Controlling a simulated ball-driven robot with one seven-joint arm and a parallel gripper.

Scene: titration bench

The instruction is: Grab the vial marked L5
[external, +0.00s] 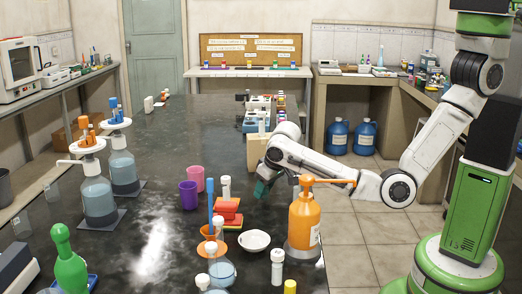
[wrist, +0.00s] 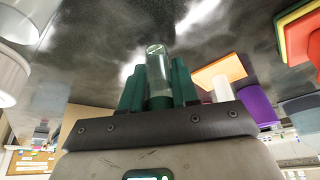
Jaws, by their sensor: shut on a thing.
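My gripper (external: 262,188) hangs over the right part of the dark bench, behind the orange pump bottle. In the wrist view, my gripper's green fingers (wrist: 157,78) are shut on a clear vial (wrist: 158,70) standing between them. The vial's round end points away from the palm and bears a small mark that I cannot read. In the external view I cannot make out the held vial. Whether it touches the bench is unclear.
The orange pump bottle (external: 303,222) and a white bowl (external: 254,240) stand near my gripper. A cardboard box (external: 258,151) stands behind. The bench's middle is largely clear.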

